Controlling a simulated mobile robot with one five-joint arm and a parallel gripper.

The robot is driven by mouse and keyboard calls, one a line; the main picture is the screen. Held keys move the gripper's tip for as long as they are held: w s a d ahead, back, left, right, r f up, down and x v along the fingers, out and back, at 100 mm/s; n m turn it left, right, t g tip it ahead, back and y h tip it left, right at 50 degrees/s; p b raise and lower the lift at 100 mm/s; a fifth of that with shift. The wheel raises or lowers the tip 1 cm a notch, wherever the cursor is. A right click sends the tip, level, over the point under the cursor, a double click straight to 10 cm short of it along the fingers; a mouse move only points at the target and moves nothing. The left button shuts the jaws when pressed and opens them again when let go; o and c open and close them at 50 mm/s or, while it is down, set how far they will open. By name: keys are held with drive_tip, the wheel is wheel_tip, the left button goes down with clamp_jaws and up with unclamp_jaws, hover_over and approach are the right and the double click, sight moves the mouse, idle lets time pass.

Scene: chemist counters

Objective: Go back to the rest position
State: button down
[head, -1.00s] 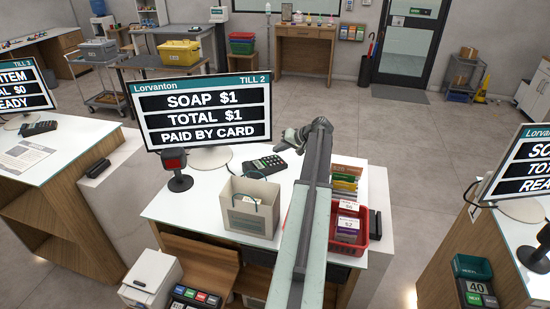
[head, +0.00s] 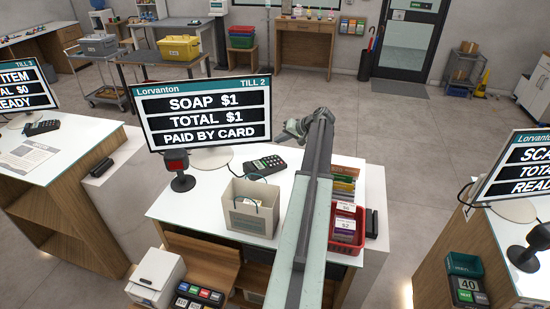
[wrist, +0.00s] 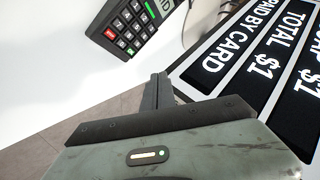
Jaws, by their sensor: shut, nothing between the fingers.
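My arm reaches out over the till counter (head: 205,200) in the head view. My gripper shows at its far end (head: 290,132), beyond the card reader (head: 265,164). In the wrist view my gripper (wrist: 160,80) is shut and empty, its fingers together. The card reader (wrist: 133,22) lies apart from the fingers at the top of the wrist view. The till screen (head: 202,113) reads soap $1, total $1, paid by card; it fills the right of the wrist view (wrist: 262,50).
A paper bag (head: 251,209) stands on the counter left of my arm. A red basket (head: 346,240) with boxes is right of it. A scanner (head: 179,172) stands before the screen. Another till counter (head: 50,165) is at the left. Grey floor (head: 420,130) is open behind.

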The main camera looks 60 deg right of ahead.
idle(0.4)
